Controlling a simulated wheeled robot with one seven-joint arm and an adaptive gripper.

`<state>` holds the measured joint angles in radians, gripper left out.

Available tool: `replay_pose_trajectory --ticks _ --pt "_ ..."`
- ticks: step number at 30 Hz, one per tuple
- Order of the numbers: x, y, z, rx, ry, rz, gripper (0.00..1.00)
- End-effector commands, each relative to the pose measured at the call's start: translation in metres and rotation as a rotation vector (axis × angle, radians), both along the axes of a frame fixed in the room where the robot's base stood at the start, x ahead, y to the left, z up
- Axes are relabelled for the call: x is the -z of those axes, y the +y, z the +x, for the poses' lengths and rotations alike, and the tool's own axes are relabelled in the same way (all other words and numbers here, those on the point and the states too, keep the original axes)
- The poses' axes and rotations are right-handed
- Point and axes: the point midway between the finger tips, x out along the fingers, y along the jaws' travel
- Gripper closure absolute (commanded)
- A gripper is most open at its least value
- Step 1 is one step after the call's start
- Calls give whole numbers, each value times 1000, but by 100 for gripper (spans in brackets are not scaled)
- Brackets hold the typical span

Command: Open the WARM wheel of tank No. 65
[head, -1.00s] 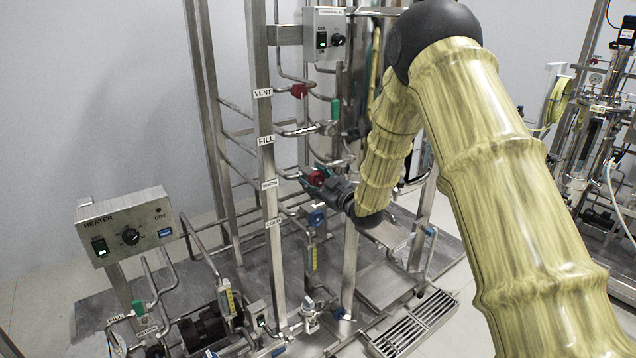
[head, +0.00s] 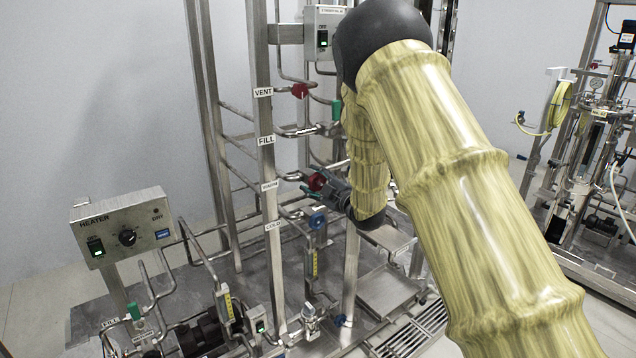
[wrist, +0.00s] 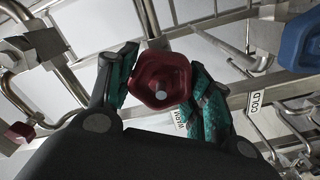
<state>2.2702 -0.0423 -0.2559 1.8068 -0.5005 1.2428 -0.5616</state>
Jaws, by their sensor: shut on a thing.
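The red WARM wheel (wrist: 161,79) fills the middle of the wrist view, with a label reading WARM (wrist: 179,121) just beside it. My gripper (wrist: 160,85) is shut on this red wheel, one teal-padded finger on each side of its rim. I cannot read a tank number.
A steel upright (head: 266,150) with VENT, FILL and COLD labels stands left of my gripper. A red valve handle (head: 299,90) is above. A HEATER box (head: 122,228) stands at left. Pipes run close around the wheel. Another skid (head: 590,150) stands at right.

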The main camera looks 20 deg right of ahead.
Motion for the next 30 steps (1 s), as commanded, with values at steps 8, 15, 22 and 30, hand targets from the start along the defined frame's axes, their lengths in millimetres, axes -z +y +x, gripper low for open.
replay_pose_trajectory --ticks 8,15,22,30 --pt "0 -4 0 7 0 -1 73" --pt "0 -1 1 3 -1 -1 26" --pt "-1 1 1 -1 -1 -1 26" --pt "0 -5 -18 -1 0 0 26"
